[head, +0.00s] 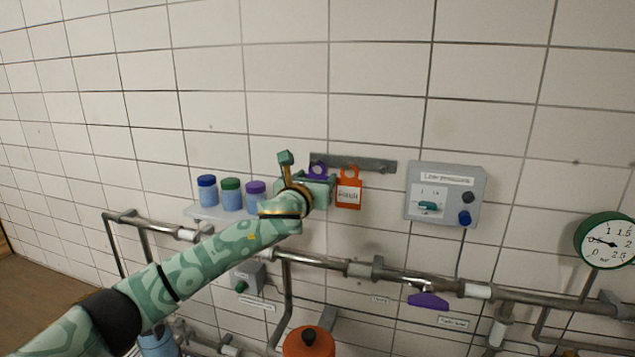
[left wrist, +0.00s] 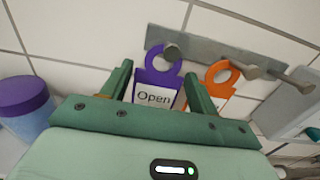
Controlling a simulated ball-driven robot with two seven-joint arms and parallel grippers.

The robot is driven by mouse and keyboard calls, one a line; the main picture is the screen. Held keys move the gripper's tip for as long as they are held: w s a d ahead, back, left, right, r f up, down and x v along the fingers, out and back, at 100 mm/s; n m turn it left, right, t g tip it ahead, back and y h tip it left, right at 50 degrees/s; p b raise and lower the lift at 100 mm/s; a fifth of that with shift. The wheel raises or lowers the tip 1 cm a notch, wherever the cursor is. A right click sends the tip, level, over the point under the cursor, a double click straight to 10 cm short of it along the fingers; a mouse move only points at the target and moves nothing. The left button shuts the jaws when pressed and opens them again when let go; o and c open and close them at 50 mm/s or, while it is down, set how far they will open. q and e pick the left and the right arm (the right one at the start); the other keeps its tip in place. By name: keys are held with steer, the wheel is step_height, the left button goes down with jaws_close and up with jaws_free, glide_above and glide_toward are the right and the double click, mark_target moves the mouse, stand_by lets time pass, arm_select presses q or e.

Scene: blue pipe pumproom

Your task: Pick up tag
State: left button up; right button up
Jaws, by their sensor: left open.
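A purple tag (left wrist: 157,77) with a white "Open" label hangs by its ring from a peg on the grey wall rail (head: 375,165). In the head view only the top of the purple tag (head: 318,169) shows, as my left gripper hides the rest. An orange tag (head: 348,190) hangs just right of it and is partly hidden in the left wrist view (left wrist: 222,77). My left gripper (left wrist: 157,85) is open, with one finger on each side of the purple tag's body. I cannot tell whether the fingers touch it. My right gripper is not in view.
Several jars with blue, green and purple lids (head: 231,195) stand on a small shelf left of my gripper. A grey control box (head: 446,193) is right of the tags. Pipes (head: 400,279) run below, with a purple valve handle (head: 428,301). A gauge (head: 606,241) is at far right.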

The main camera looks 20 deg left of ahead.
arm_select(q)
steer(key=shift+w, duration=0.2)
steer(key=shift+s, duration=0.1)
steer(key=c, duration=0.6)
steer(key=shift+r, duration=0.55)
steer(key=shift+s+r+b, duration=0.2)
steer(key=shift+b, duration=0.1)
steer(key=s+b, duration=0.1)
steer(key=s, duration=0.5)
steer(key=s+b, duration=0.1)
steer(key=s, duration=0.4)
steer(key=s+b, duration=0.1)
steer(key=s, duration=0.5)
steer(key=shift+s+a, duration=0.35)
